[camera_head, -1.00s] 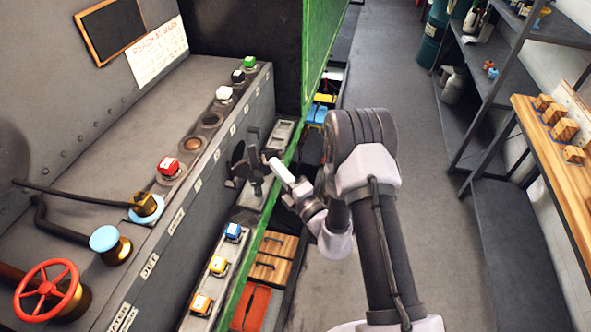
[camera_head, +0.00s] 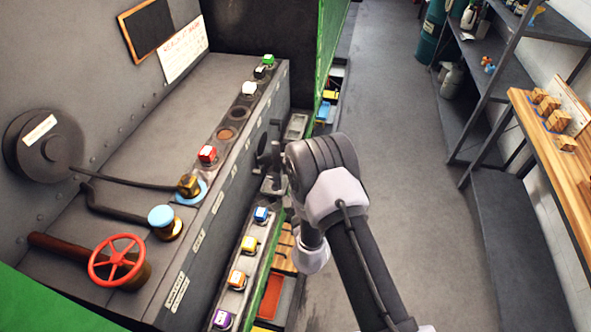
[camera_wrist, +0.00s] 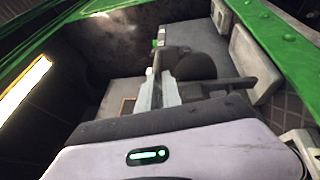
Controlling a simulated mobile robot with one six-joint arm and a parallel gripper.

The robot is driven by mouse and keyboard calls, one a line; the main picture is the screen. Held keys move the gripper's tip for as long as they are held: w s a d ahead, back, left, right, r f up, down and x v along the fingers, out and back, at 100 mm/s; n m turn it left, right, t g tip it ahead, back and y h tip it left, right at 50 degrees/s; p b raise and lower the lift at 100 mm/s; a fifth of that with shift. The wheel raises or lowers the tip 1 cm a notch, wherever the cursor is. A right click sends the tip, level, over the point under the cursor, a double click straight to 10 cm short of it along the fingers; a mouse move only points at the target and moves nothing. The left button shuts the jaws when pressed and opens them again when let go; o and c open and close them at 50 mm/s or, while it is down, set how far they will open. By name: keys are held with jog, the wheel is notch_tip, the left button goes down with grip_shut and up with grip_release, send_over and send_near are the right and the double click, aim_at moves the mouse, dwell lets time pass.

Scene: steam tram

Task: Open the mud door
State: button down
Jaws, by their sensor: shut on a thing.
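The mud door (camera_head: 265,151) is a dark, small fitting on the side face of the grey casing, left of my arm in the head view. In the wrist view a dark rounded plate (camera_wrist: 196,65), which looks like the door, lies just beyond my fingers. My gripper (camera_wrist: 158,92) is shut on a slim dark handle (camera_wrist: 215,84) in front of that plate. In the head view my own arm hides most of the gripper and the grip. I cannot tell how far the door stands from its opening.
A red handwheel (camera_head: 116,260) and blue-topped valve (camera_head: 161,216) stand at left. A green panel (camera_head: 334,45) rises behind. The floor (camera_head: 400,160) at right is clear before the shelves.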

jog(key=shift+r, duration=0.1)
jog(key=c, duration=1.5)
grip_release()
jog(key=shift+w, duration=0.1)
jog(key=b+v, duration=0.1)
jog(key=v, duration=0.6)
jog(key=shift+s, duration=0.3)
jog(key=shift+d, duration=0.1)
